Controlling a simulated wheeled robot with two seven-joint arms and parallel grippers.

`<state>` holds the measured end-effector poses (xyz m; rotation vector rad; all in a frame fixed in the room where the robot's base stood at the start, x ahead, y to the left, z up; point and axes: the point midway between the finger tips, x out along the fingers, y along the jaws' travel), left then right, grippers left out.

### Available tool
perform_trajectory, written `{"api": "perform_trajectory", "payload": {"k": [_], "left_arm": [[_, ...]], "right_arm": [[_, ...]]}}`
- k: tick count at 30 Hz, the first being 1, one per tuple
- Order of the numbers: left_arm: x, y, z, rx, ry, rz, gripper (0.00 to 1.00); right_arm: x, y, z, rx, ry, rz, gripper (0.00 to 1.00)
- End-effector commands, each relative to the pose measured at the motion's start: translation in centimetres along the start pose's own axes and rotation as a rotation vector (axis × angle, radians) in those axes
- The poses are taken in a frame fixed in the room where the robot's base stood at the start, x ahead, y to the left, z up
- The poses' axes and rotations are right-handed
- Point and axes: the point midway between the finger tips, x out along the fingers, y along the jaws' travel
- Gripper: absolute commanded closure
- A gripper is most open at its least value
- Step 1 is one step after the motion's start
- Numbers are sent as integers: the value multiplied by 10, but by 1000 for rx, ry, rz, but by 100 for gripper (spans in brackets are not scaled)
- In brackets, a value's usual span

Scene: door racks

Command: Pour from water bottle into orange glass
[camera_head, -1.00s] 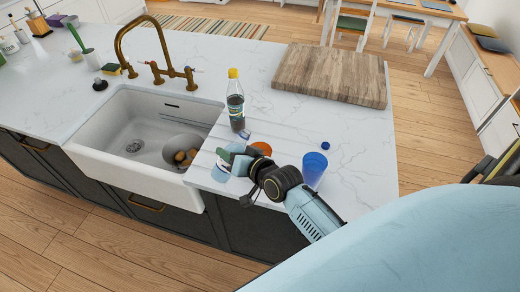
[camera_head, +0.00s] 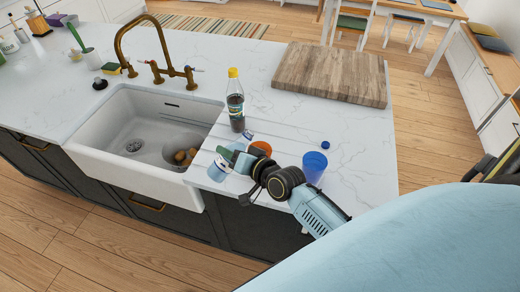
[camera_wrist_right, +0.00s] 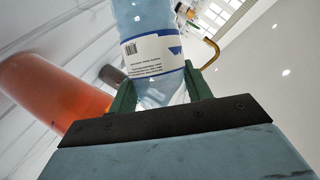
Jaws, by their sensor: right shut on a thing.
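The water bottle (camera_wrist_right: 152,50) is clear and bluish with a white barcode label. My right gripper (camera_head: 238,158) is shut on it, with green fingers on both sides in the right wrist view. The bottle looks strongly tilted, and its mouth cannot be made out. The orange glass (camera_head: 262,148) stands on the counter just right of the gripper, partly hidden by my right arm. It also shows at the left of the right wrist view (camera_wrist_right: 50,92). My left gripper is not in view.
A blue glass (camera_head: 314,166) stands close to my right wrist, with a small blue cap (camera_head: 325,145) behind it. A yellow-capped dark bottle (camera_head: 235,105) stands behind the gripper. The sink (camera_head: 95,135) is left, and a wooden board (camera_head: 330,72) lies at the back.

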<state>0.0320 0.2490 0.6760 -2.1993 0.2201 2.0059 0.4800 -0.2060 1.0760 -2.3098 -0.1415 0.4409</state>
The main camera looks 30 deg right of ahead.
Motion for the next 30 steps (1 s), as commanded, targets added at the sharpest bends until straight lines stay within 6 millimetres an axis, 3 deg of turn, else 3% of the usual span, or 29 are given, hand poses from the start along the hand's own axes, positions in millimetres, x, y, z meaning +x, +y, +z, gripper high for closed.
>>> {"api": "perform_trajectory", "payload": {"k": [30], "left_arm": [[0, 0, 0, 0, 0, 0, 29]], "right_arm": [[2, -1, 2, 57, 2, -26, 82]]}}
